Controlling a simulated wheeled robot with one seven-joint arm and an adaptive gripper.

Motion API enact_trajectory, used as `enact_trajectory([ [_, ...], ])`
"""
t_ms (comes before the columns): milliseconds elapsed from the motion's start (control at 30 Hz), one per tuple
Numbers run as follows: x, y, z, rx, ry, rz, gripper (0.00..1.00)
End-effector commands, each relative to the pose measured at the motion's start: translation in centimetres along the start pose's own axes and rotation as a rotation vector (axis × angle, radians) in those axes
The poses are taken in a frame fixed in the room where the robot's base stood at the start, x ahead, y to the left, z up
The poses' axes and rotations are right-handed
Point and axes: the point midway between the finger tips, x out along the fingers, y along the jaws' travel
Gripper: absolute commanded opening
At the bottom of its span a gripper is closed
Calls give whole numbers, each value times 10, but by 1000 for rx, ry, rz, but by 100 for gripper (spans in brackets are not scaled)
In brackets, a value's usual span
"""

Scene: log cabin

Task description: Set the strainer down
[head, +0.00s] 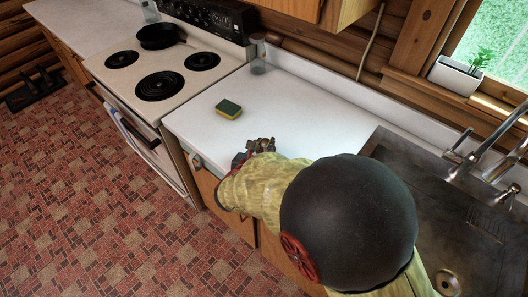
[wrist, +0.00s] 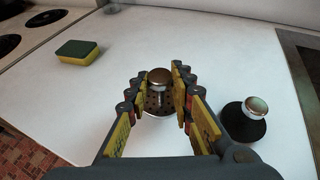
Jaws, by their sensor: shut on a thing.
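The strainer (wrist: 159,102) is a small perforated metal basket with a round shiny knob, seen in the middle of the wrist view. My gripper (wrist: 158,84) is shut on it, with a yellow-and-grey finger on each side. The strainer is low over the white counter (head: 207,127); I cannot tell whether its underside touches the surface. In the head view my gripper (head: 258,148) is over the counter's front part, and my arm hides much of that area.
A dark stopper with a metal knob (wrist: 246,119) stands just right of my gripper. A green-and-yellow sponge (head: 228,109) lies farther back on the counter. The stove (head: 150,75) is left and the metal sink (head: 440,215) right. Clear counter lies beyond the gripper.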

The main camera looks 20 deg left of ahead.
Motion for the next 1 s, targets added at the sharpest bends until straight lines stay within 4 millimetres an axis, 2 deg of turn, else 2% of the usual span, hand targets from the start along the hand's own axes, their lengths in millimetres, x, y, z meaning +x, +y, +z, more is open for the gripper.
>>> enact_trajectory([
  [33, 4, -1, -11, -2, 2, -2, 0],
  [167, 11, 0, -28, -2, 1, -1, 0],
  [567, 12, 0, -31, 0, 0, -1, 0],
  [600, 13, 0, -32, 0, 0, -1, 23],
  [900, 12, -1, -31, 0, 0, -1, 40],
  [1000, 12, -1, -31, 0, 0, -1, 41],
])
